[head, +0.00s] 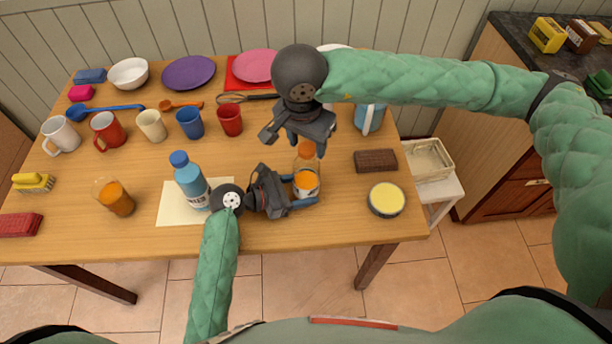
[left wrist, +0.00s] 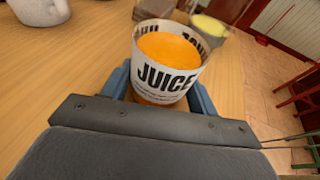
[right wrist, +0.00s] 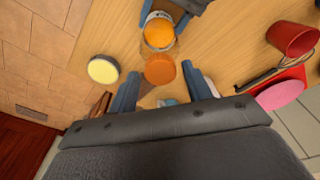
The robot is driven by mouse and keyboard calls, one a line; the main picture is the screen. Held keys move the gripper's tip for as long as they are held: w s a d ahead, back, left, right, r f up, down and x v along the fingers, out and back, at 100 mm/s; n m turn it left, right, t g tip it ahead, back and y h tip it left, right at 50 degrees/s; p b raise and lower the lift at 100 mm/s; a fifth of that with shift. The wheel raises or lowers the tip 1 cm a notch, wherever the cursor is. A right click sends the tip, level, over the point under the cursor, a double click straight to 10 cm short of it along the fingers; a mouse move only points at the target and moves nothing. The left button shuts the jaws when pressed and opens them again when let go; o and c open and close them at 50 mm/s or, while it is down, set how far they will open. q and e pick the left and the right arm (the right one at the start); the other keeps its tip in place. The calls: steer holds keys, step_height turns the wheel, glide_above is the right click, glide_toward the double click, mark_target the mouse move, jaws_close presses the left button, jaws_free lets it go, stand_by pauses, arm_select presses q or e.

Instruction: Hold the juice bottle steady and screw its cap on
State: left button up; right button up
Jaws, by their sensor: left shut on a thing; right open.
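The juice bottle (head: 307,184) stands upright near the table's front edge, clear with orange juice and a white label. My left gripper (head: 299,190) is shut around its lower body; the left wrist view shows the JUICE label (left wrist: 165,78) between the blue fingers. The orange cap (head: 306,149) is at the bottle's top; whether it is threaded on cannot be told. My right gripper (head: 297,139) is open, just above and beside the cap. In the right wrist view the cap (right wrist: 160,70) lies between and a little beyond the open fingertips.
A blue water bottle (head: 190,183) stands on a paper sheet (head: 170,207) to the left. A brown block (head: 376,161) and a yellow-topped round tin (head: 386,199) lie to the right. Mugs, cups and plates fill the back. The table's front edge is close.

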steer(key=n, duration=0.4)
steer(key=n+y, duration=0.1)
steer(key=n, duration=0.3)
steer(key=shift+n, duration=0.4)
steer(key=n, duration=0.4)
steer(key=shift+y, duration=0.3)
steer(key=shift+n, duration=2.4)
steer(key=c, duration=0.9)
steer(key=m, duration=0.3)
steer(key=shift+s, duration=0.1)
steer(key=shift+c, duration=0.2)
steer(key=m, duration=0.4)
steer(key=m+h, duration=0.1)
steer(key=m, duration=0.5)
steer(key=shift+m, duration=0.4)
